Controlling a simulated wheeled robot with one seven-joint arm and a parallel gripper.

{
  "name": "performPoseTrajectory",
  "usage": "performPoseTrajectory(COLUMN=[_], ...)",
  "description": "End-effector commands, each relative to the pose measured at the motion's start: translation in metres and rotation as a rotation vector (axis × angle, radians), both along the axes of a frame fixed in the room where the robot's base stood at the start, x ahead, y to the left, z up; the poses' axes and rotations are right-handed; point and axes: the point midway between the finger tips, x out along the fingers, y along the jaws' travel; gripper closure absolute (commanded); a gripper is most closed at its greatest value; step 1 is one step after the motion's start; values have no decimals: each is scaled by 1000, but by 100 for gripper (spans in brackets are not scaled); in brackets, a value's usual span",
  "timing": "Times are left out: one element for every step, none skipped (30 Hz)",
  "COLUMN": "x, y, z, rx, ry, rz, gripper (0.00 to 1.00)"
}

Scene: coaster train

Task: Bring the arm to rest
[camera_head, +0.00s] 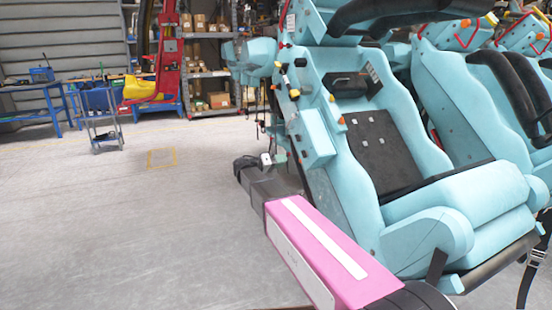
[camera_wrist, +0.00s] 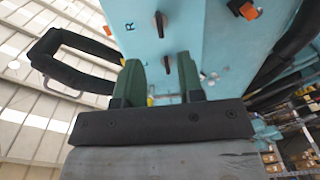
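My arm, with a pink and white link (camera_head: 325,255), reaches forward from the lower right in the head view to the near side of a teal coaster seat (camera_head: 440,235). Its dark end is beside the seat's side panel (camera_head: 315,140); the fingertips are too small to make out there. In the wrist view, my gripper (camera_wrist: 160,72) shows two green fingers apart with nothing held between them. Behind them is a teal panel (camera_wrist: 205,25) with dark switches and an orange knob (camera_wrist: 244,9). I cannot tell whether the fingers touch it.
More teal seats (camera_head: 478,100) stand to the right. A black padded loop (camera_wrist: 75,62) is left of my fingers in the wrist view. A small cart (camera_head: 100,125), blue workbenches (camera_head: 35,105) and shelving (camera_head: 208,75) are at the back. The grey floor at left is clear.

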Motion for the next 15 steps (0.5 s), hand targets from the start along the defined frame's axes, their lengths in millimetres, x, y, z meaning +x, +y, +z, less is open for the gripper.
performPoseTrajectory(x=[-5,-8,-13,-18,-23,-32,-40,-47,-58,-67,-76,-89,-100,-110,-124], y=[-5,-9,-16,-22,-29,-38,-45,-52,-61,-67,-73,-80,-84,-89,-93], z=[-5,-10,-18,-25,-34,-47,-57,-68,-83,-94,-106,-121,-132,-143,-157], rx=[15,29,54,76,103,143,178,215,267,308,351,409,456,504,568], ry=[19,35,63,90,120,165,202,241,293,331,369,420,458,494,540], rz=[-3,-6,-9,-12,-14,-19,-20,-21,-21,-20,-17,-12,-7,1,12], gripper=[65,65,65,65,65,65,65,65,65,65,65,65,65,65,65])
